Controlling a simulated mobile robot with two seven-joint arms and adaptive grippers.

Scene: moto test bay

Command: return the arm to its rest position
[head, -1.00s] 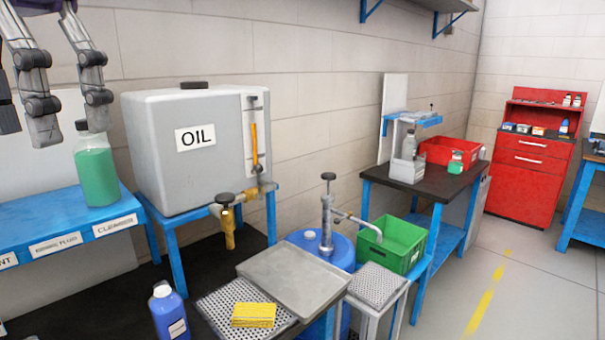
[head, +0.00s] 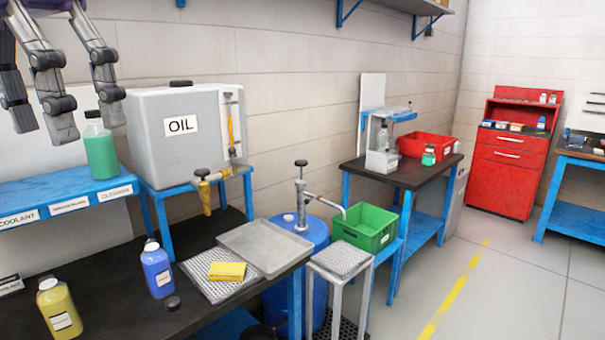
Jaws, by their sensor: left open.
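My left gripper (head: 88,118) hangs from the top left of the head view with its fingers pointing down and spread apart. It is open, and nothing shows between its fingers. I cannot tell how far the fingers are from the bottle. My right gripper is not in view.
A grey OIL tank (head: 182,150) stands right of the shelf (head: 70,210). A black bench (head: 110,295) holds a blue bottle (head: 157,270), a yellow bottle (head: 59,308) and a metal tray (head: 263,247). A green crate (head: 364,228) stands farther right. Floor (head: 500,290) is clear at right.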

